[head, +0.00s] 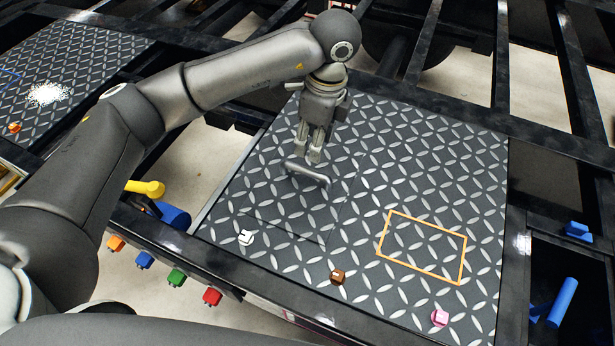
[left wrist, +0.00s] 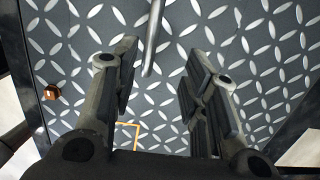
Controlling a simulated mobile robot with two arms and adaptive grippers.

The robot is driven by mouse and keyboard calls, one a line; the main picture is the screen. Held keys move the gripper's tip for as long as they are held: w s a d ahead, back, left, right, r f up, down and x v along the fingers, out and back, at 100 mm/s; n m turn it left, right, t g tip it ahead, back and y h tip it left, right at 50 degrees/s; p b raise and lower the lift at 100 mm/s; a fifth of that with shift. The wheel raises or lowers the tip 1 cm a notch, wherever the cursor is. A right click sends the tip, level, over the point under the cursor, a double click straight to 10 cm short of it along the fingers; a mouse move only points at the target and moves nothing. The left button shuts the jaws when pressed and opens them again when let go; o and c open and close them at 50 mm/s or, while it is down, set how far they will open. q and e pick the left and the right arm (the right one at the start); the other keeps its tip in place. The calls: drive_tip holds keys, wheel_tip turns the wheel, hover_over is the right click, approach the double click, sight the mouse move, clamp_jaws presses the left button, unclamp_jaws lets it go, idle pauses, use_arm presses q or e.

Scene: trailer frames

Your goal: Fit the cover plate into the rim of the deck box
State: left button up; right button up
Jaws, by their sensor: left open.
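The cover plate (head: 293,208) is a dark diamond-tread panel with a grey bar handle (head: 307,174), lying in the matching tread deck. Its thin outline shows; it looks about level with the deck, but I cannot tell whether it is fully seated. The deck box rim cannot be made out apart from that outline. My left gripper (head: 309,150) is open and empty just above the handle's far end. In the left wrist view the handle (left wrist: 153,38) runs down between the spread fingertips (left wrist: 155,62); contact cannot be told. My right gripper is out of view.
White (head: 246,238), brown (head: 338,277) and pink (head: 440,317) blocks sit on the deck (head: 410,150). An orange outline (head: 463,260) marks the deck to the right. Coloured knobs (head: 177,277) line the near-left edge. Blue parts (head: 562,303) lie at the right among dark frame beams.

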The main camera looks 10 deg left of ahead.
sight(306, 169)
use_arm(q)
drive_tip(key=f, duration=0.2)
drive_tip(key=f+p, duration=0.1)
drive_tip(key=f, duration=0.1)
drive_tip(key=shift+s+a, duration=0.3)
drive_tip(key=shift+a, duration=0.05)
drive_tip(key=f, duration=0.1)
drive_tip(key=f+p, duration=0.1)
drive_tip(key=f, duration=0.1)
drive_tip(key=a+f+p, duration=0.1)
drive_tip(key=f, duration=0.1)
drive_tip(key=shift+s, duration=0.2)
drive_tip(key=shift+f, duration=0.3)
clamp_jaws()
drive_tip(key=shift+w+d, duration=0.1)
